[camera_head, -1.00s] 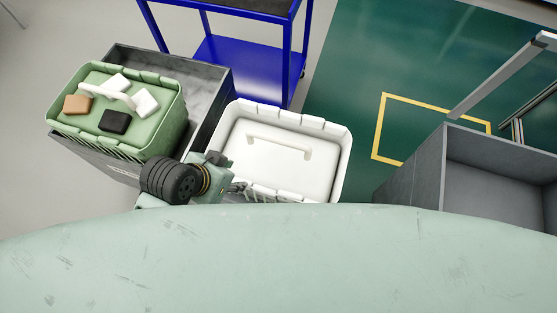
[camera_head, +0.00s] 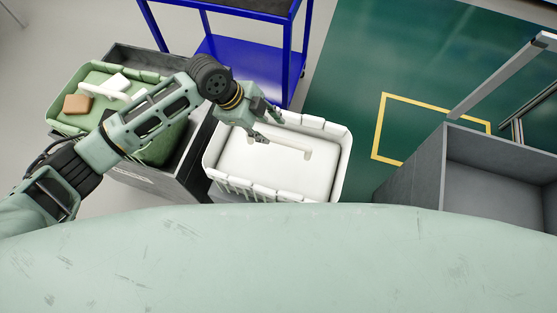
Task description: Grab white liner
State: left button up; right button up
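The white liner (camera_head: 333,175) is a white basket with a ribbed rim, right of the middle of the head view. A pale bar handle (camera_head: 290,147) spans its inside. My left gripper (camera_head: 272,131) is over the liner's upper left part, close to the handle's left end. Its fingers look spread apart with nothing between them. I cannot tell whether a finger touches the handle. My arm and gripper hide the liner's upper left corner. My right gripper is not in view.
A green basket (camera_head: 70,121) with small blocks sits on a grey bin (camera_head: 130,52) at left, partly behind my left arm. A blue cart (camera_head: 232,50) stands at the back. A grey open box (camera_head: 415,172) is at right. Green floor (camera_head: 350,60) is clear.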

aim_at(274, 138)
pick_arm(q)
jog(key=x, duration=0.7)
jog(key=shift+s+a+f+p, duration=0.15)
jog(key=shift+f+p, duration=0.2)
grip_shut()
jog(key=shift+r, duration=0.1)
